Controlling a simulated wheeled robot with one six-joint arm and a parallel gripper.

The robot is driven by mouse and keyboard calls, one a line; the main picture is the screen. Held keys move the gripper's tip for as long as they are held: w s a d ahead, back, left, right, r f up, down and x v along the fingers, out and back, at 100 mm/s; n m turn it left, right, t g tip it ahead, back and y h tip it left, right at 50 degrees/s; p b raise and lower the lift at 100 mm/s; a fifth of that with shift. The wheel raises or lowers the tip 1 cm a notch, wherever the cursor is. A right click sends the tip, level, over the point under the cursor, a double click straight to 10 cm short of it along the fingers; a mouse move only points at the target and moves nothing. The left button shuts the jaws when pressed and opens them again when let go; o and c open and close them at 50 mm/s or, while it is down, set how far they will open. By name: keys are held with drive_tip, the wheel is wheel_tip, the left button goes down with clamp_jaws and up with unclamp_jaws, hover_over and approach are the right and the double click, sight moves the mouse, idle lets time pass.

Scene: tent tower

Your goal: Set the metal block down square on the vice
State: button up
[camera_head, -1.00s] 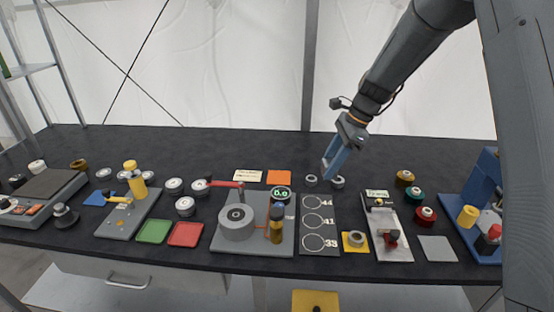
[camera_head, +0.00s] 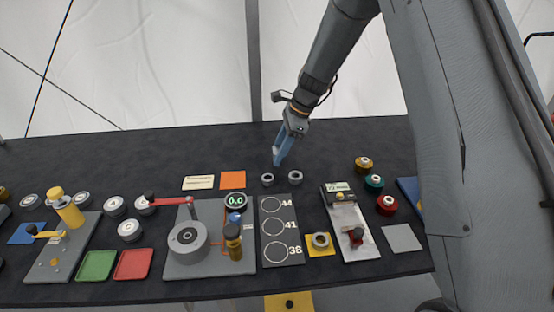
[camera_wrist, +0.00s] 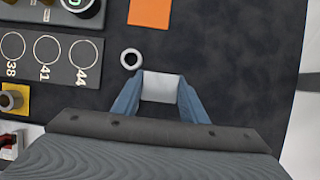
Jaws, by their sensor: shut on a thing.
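My gripper (camera_head: 279,158) is above the back part of the black table, just behind two small grey rings. In the wrist view its blue fingers (camera_wrist: 157,95) are shut on a pale metal block (camera_wrist: 161,87). The block is hard to make out in the head view. I cannot tell for sure which thing is the vice. A pale metal fixture (camera_head: 345,218) with a red part and a label stands to the right of the gripper and nearer the table's front. My gripper is apart from it.
The small rings (camera_head: 267,180) (camera_head: 295,177) lie near the gripper. A dark board with circles (camera_head: 281,251) and a yellow pad (camera_head: 320,252) lie left of the fixture. Coloured spools (camera_head: 374,182) and a grey square (camera_head: 402,238) lie to its right. The table's back strip is clear.

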drive_tip(key=shift+f+p, duration=0.5)
drive_tip(key=shift+f, duration=1.3)
drive_tip(key=shift+f, duration=0.1)
drive_tip(key=o, duration=0.9)
drive_tip(key=shift+o, duration=0.2)
